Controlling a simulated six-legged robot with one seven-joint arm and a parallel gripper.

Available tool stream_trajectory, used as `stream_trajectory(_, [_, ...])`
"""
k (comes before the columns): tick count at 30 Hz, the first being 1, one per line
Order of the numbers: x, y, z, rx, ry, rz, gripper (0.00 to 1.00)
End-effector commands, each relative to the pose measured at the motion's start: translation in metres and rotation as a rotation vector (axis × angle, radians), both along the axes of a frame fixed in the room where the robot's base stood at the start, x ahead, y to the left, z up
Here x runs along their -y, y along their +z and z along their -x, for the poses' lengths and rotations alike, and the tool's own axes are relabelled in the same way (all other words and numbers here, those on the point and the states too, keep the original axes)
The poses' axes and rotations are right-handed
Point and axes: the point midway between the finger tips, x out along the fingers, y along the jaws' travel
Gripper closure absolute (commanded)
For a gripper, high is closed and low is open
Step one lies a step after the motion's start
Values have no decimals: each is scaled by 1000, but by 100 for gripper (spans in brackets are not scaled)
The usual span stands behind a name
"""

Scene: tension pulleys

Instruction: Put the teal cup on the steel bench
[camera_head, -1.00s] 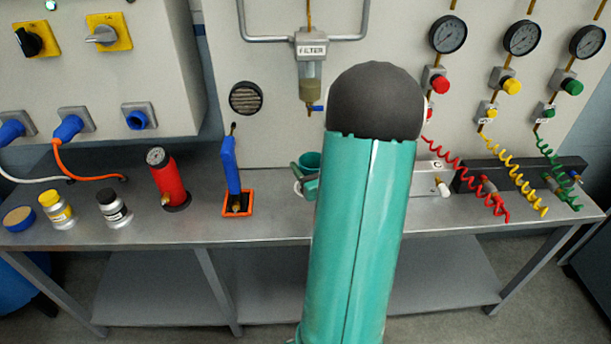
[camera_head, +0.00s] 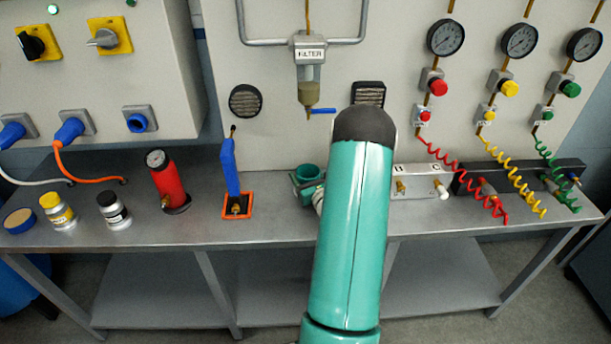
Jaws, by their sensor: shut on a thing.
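The teal cup (camera_head: 308,172) is upright over the back middle of the steel bench (camera_head: 270,229), just left of my arm. Its rim and dark opening show. My gripper (camera_head: 304,184) is shut on the cup; its jaws are small here, and its wrist is partly hidden behind my teal forearm. The cup's base is hidden, so I cannot tell whether it touches the bench top or hangs slightly above it.
A valve block (camera_head: 420,184) and coiled hoses (camera_head: 468,172) are to the right. The bench front is clear.

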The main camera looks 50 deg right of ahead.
Motion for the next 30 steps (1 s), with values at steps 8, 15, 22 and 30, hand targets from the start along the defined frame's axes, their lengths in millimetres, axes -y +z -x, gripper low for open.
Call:
stream_trajectory(8, [0,-1,0,1,0,0,60])
stream_trajectory(15, [0,-2,0,1,0,0,16])
stream_trajectory(22, [0,-1,0,1,1,2,16])
stream_trajectory(30, [-13,1,27,0,-1,-1,16])
